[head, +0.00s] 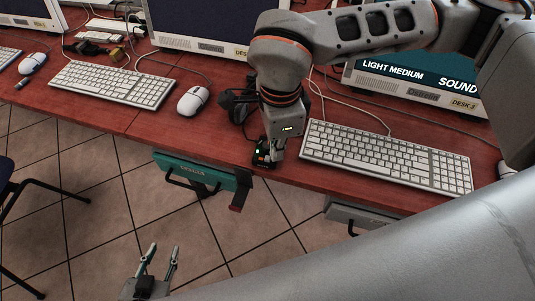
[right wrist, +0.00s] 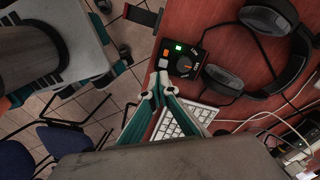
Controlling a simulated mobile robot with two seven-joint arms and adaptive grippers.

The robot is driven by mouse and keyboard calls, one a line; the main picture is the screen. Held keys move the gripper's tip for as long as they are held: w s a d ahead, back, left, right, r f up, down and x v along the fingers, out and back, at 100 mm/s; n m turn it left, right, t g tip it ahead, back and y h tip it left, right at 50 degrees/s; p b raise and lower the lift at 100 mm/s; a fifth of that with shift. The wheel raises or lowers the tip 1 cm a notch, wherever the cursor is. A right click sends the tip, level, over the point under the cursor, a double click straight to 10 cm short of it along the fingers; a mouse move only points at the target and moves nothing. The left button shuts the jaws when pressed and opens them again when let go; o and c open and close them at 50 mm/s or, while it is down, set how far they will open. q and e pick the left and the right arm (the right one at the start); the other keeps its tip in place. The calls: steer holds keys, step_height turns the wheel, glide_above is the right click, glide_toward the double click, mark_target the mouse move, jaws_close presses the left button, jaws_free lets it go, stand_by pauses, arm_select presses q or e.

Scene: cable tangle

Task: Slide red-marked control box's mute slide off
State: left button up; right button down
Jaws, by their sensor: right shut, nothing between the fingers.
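A small black control box (head: 260,152) lies near the table's front edge, partly covered by my right gripper (head: 275,154) in the head view. In the right wrist view the box (right wrist: 186,60) shows a green light, an orange-red patch, and a dark round knob with a red mark. My left gripper (head: 161,250) is open and empty, over the floor in front of the table.
Headphones (right wrist: 268,20) lie beside the box, with cables behind. A white keyboard (head: 385,157) lies right of the box; a mouse (head: 193,100) and another keyboard (head: 113,83) lie left. A teal drawer unit (head: 190,168) and a headset hook (head: 240,190) hang under the front edge.

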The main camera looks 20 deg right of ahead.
arm_select(q)
steer(key=shift+s+f, duration=0.15)
steer(key=shift+f, duration=0.15)
arm_select(e)
steer(key=shift+f, duration=0.6)
arm_select(q)
steer(key=shift+w+r, duration=0.2)
steer(key=shift+r, duration=0.2)
arm_select(e)
steer(key=shift+r, duration=0.1)
arm_select(q)
steer(key=shift+s+f, duration=0.1)
steer(key=shift+f, duration=0.15)
arm_select(e)
steer(key=shift+w+a, duration=0.55)
steer(key=shift+a, duration=0.35)
steer(key=shift+w+a, duration=0.55)
steer(key=shift+a, duration=0.35)
stand_by(0.5)
arm_select(q)
steer(key=shift+r, duration=0.15)
arm_select(e)
steer(key=shift+r, duration=0.15)
